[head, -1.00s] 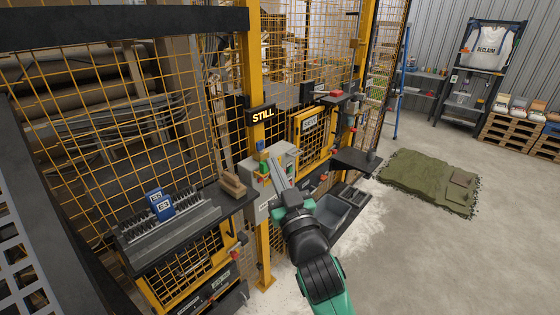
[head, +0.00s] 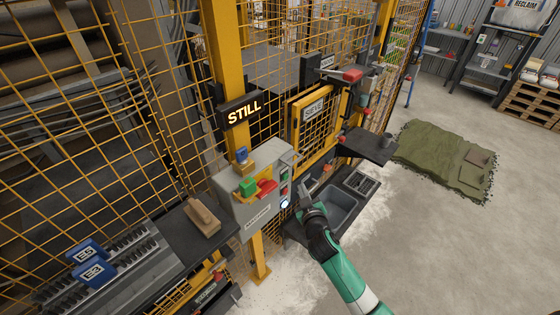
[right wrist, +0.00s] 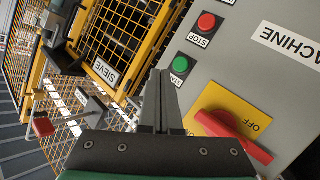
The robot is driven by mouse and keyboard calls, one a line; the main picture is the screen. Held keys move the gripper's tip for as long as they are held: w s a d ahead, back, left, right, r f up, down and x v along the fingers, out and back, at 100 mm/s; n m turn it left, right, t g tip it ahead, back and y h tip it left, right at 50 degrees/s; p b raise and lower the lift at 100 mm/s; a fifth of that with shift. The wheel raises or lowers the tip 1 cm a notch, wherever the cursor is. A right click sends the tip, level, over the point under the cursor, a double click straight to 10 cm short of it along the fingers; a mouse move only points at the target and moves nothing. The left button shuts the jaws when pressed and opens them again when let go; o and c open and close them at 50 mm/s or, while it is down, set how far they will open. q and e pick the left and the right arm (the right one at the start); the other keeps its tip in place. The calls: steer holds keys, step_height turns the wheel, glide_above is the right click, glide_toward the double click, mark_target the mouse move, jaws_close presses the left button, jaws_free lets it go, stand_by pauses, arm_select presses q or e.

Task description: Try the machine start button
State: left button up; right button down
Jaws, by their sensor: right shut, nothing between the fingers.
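The grey machine control box (head: 228,207) is on a yellow post. Its green start button (right wrist: 181,64) and red stop button (right wrist: 206,21) show in the right wrist view. A red rotary switch (right wrist: 232,137) on a yellow plate marked OFF (right wrist: 257,124) is beside them; it also shows in the head view (head: 266,188). My right gripper (head: 303,207) is shut and empty, just right of the box's button side. In the right wrist view its fingertips (right wrist: 160,73) are close to the start button; I cannot tell whether they touch. My left gripper is out of view.
A lit STILL sign (head: 244,112) is above the box. A shelf with a wooden block (head: 202,217) is at left; a grey bin (head: 338,208) is below. The SIEVE gate (head: 313,116) and mesh fence stand behind.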

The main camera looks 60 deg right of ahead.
mark_target(285, 177)
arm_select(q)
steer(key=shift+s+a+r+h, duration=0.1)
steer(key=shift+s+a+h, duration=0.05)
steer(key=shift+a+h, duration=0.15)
arm_select(e)
steer(key=shift+m+g, duration=0.3)
steer(key=shift+g, duration=0.3)
steer(key=s, duration=0.1)
steer(key=s+d+f, duration=0.1)
steer(key=s+f, duration=0.1)
steer(key=s, duration=0.1)
steer(key=shift+d+f, duration=0.15)
steer(key=shift+f, duration=0.1)
steer(key=shift+w, duration=0.1)
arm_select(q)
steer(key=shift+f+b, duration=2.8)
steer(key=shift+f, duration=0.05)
arm_select(e)
steer(key=w+d, duration=0.1)
steer(key=w, duration=0.7)
steer(key=shift+w+d, duration=0.2)
steer(key=shift+w, duration=0.2)
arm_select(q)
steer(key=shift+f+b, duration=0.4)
arm_select(e)
steer(key=shift+w, duration=0.4)
